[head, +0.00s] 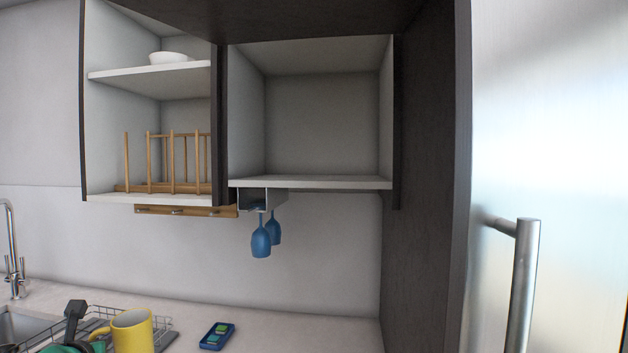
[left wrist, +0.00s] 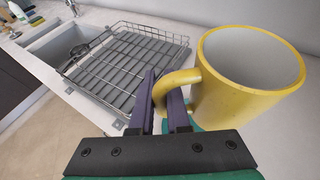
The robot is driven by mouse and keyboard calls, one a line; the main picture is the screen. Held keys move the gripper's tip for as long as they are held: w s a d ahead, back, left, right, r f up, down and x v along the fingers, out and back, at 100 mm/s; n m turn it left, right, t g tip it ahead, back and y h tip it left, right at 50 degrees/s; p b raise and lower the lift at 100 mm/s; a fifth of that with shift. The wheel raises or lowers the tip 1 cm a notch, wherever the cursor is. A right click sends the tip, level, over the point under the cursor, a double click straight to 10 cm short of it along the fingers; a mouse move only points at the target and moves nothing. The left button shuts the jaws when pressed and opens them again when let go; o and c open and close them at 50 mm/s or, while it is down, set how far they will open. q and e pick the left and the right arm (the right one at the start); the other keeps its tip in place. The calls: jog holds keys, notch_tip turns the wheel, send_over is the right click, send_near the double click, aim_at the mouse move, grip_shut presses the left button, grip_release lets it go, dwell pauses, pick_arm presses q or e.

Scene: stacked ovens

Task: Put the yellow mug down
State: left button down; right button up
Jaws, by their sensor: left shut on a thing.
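The yellow mug (head: 133,331) is at the bottom left of the head view, with its mouth facing up. It also fills the upper right of the left wrist view (left wrist: 240,85), where it is empty inside. My left gripper (left wrist: 165,98) is shut on the mug's handle, one finger on each side. In the head view my left gripper is only partly visible at the bottom edge. The mug's base is cut off in the head view, and I cannot tell whether it touches the counter. My right gripper is in neither view.
The counter (head: 290,331) is clear on the right. A blue tray with green pieces (head: 216,336) lies right of the mug. A wire dish rack (left wrist: 130,60) stands beside the sink (left wrist: 62,47). Blue glasses (head: 261,240) hang below an empty open cupboard (head: 320,183).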

pick_arm(q)
jog(key=s+d+f+m+h, duration=0.2)
jog(key=s+d+f, duration=0.4)
jog(key=d, duration=0.3)
jog(key=s+d+f+m+t+h, duration=0.1)
jog(key=s+d+f+h, duration=0.1)
jog(key=s+d+f, duration=0.4)
jog(key=s+d+f+m+h, duration=0.2)
jog(key=s+d+f, duration=0.4)
jog(key=d+f, duration=0.4)
jog(key=d, duration=0.4)
jog(key=shift+s+d+f+m+t, duration=0.2)
jog(key=shift+s+f+m+t, duration=0.1)
jog(key=shift+s, duration=0.1)
